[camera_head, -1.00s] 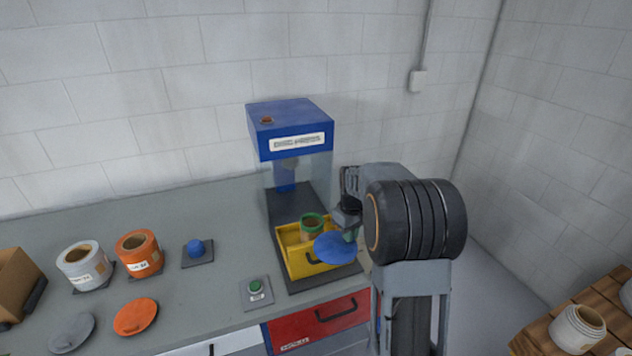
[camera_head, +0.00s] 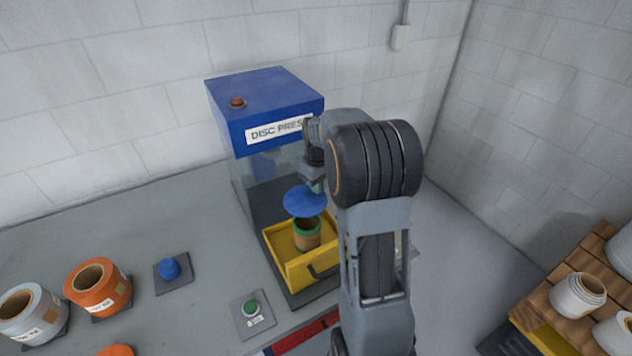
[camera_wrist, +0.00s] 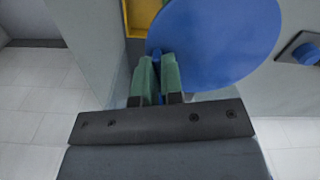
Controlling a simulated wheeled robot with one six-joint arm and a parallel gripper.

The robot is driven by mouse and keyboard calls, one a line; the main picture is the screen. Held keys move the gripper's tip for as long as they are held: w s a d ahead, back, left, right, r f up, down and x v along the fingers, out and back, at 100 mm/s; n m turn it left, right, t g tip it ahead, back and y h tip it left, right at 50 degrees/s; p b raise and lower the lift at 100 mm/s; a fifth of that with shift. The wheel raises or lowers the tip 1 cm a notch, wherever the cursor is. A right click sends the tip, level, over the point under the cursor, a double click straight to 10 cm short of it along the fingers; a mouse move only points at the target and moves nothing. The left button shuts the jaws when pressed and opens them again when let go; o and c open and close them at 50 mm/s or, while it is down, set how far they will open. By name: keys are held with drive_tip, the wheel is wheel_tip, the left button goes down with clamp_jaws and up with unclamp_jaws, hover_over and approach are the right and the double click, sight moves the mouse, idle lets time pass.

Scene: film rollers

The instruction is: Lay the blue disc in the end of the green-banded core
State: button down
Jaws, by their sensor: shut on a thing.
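The blue disc (camera_head: 305,201) is held flat in my gripper (camera_head: 318,186), above the far rim of the green-banded core. The disc also shows large in the wrist view (camera_wrist: 222,40), with the green fingertips (camera_wrist: 158,76) closed on a part of it at its edge. The green-banded core (camera_head: 307,236) stands upright in the yellow drawer (camera_head: 284,262) of the disc press, its open end partly showing below the disc. The disc and the core look apart, with a gap I cannot measure. The core is hidden in the wrist view.
The blue-topped disc press (camera_head: 262,105) stands behind the drawer. A green button (camera_head: 250,306) sits in front left, a blue knob (camera_head: 170,268) further left. Orange (camera_head: 98,290) and white (camera_head: 32,312) rolls stand at left. A pallet with white rolls (camera_head: 578,296) is at right.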

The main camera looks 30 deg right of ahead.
drive_tip(key=shift+f+b, duration=2.7)
drive_tip(key=shift+f, duration=1.1)
drive_tip(key=shift+s+f, duration=0.1)
drive_tip(key=shift+s, duration=0.05)
drive_tip(key=c, duration=0.6)
unclamp_jaws()
drive_tip(key=shift+r+p, duration=2.65)
drive_tip(key=shift+r, duration=0.9)
